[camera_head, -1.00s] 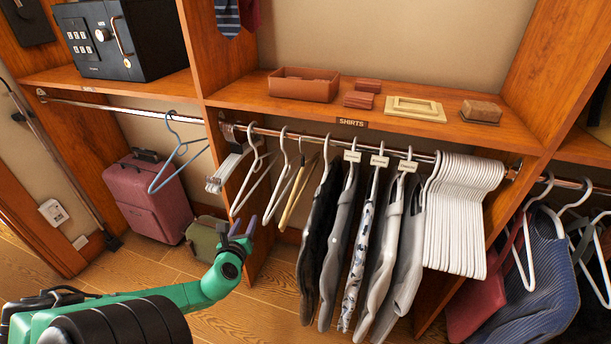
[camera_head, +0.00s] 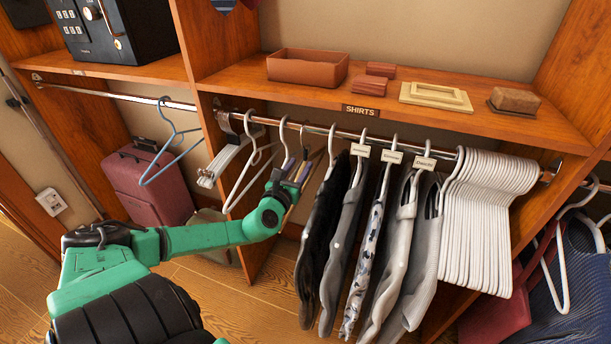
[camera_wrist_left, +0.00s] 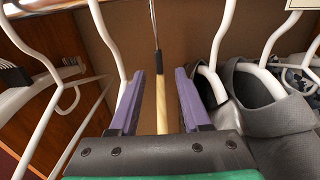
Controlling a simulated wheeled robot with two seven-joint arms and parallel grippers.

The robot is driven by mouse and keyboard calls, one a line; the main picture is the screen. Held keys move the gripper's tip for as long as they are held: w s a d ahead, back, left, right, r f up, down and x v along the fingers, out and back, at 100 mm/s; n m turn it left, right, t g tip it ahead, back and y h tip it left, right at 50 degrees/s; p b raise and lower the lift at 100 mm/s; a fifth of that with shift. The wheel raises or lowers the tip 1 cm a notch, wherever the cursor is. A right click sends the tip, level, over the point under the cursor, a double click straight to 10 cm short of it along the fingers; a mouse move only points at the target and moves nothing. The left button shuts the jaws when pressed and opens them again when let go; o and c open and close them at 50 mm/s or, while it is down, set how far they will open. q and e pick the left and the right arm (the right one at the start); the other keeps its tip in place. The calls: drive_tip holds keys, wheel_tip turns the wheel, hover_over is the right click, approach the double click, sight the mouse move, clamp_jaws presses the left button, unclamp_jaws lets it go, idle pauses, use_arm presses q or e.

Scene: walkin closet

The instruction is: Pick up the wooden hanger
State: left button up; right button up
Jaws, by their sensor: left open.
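The wooden hanger (camera_wrist_left: 161,100) hangs from the rail by its thin metal hook, seen nearly edge-on in the left wrist view. In the head view it is mostly hidden behind my left gripper (camera_head: 288,170). In the left wrist view my left gripper (camera_wrist_left: 158,98) is open, with one purple finger on each side of the light wooden strip. The strip stands between the fingers, with a visible gap to each. My right gripper is not in view.
White hangers (camera_head: 245,170) hang just left of my gripper, one close to the left finger. Dark and grey shirts (camera_head: 342,240) hang close on the right. The chrome rail (camera_head: 320,130) runs under the shelf (camera_head: 380,103). A blue hanger (camera_head: 171,150) hangs further left.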

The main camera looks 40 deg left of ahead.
sight(305, 158)
use_arm(q)
drive_tip(key=x, duration=0.5)
drive_tip(key=shift+a+b, duration=0.1)
drive_tip(key=shift+b, duration=0.25)
drive_tip(key=shift+r, duration=0.1)
clamp_jaws()
idle(0.9)
